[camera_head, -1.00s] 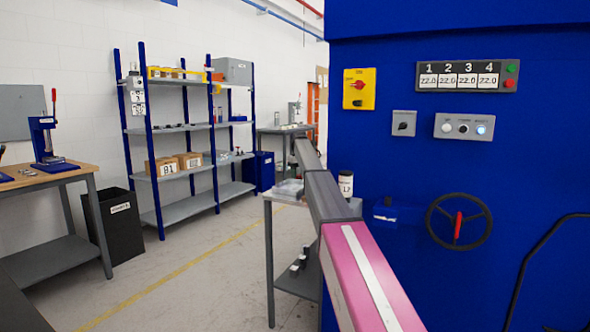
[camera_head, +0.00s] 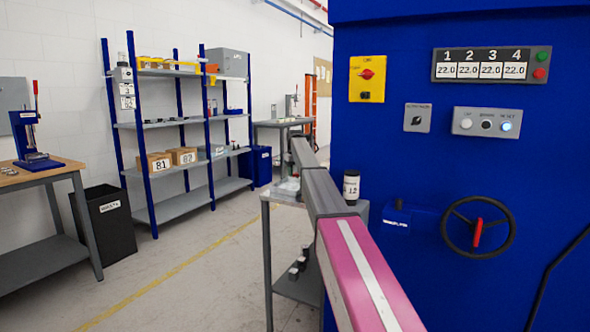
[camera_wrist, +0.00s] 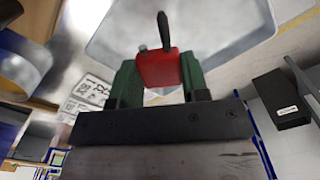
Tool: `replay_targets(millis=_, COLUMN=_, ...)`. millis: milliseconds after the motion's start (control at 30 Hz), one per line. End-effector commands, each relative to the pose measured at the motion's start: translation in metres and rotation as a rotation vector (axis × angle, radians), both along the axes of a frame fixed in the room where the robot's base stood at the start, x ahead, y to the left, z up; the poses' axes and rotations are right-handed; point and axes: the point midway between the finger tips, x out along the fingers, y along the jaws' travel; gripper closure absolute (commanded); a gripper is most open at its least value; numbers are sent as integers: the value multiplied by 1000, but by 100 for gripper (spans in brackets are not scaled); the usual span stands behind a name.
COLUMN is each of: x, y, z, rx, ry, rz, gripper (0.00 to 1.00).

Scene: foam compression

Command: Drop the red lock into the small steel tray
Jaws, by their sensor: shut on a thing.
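In the wrist view my gripper (camera_wrist: 161,84) has green fingers shut on the red lock (camera_wrist: 158,67). The lock has a red body, and a black part sticks up from it. A pale grey tray-like surface with rounded corners (camera_wrist: 225,30) lies behind the lock, cut off by the top of the picture. The lock is seen against its near edge; I cannot tell the height between them. In the head view my gripper and the lock are hidden beyond my arm.
A big blue machine with a handwheel (camera_head: 478,227) stands close on the right. A grey cart (camera_head: 267,235) stands beside my arm, with a black-lidded jar (camera_head: 351,186) near. Shelves (camera_head: 182,211), a black bin (camera_head: 108,225) and a workbench (camera_head: 45,176) are left. Floor between is clear.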

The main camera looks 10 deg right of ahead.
Motion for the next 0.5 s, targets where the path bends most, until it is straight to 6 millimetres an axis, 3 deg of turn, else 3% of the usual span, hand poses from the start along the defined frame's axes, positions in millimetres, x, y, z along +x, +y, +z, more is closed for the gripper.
replay_targets(millis=233, x=0, y=0, z=-25, rx=0, ry=0, rz=0, gripper=87)
replay_targets(millis=500, x=0, y=0, z=-31, rx=0, ry=0, rz=0, gripper=87)
